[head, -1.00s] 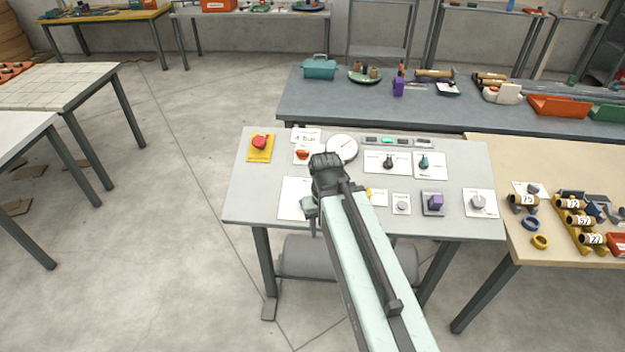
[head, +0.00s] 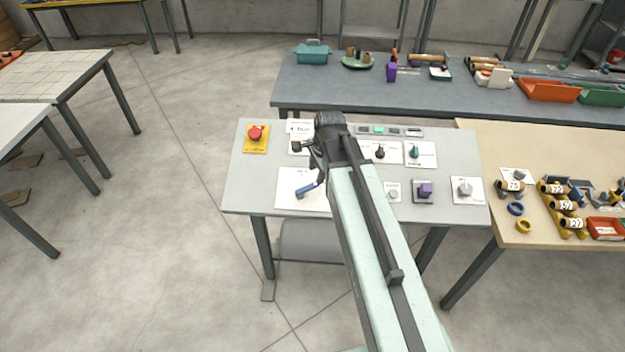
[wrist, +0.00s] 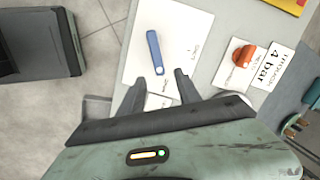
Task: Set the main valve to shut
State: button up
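A blue lever (head: 306,191) lies on a white card (head: 288,181) at the front left of the grey panel table. I take it to be the main valve handle. In the wrist view the lever (wrist: 155,52) runs nearly along the picture's height on its card (wrist: 183,22), which has small print beside it that I cannot read surely. My gripper (wrist: 160,77) is open, with its two fingers apart on either side of the lever's lower end. I cannot tell whether they touch it. In the head view, my arm hides part of the card.
An orange knob (wrist: 244,55) sits near a "4 bar" card (wrist: 273,66). A red button on a yellow plate (head: 256,133) is at the panel's left. Black and green selector knobs (head: 414,152) and a purple knob (head: 425,190) lie right of my arm.

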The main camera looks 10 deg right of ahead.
aim_at(314, 184)
jog(key=b+x, duration=0.7)
jog(key=x, duration=0.1)
jog(key=shift+s+f+b, duration=0.1)
jog(key=shift+b, duration=0.3)
jog(key=shift+c, duration=0.3)
grip_shut()
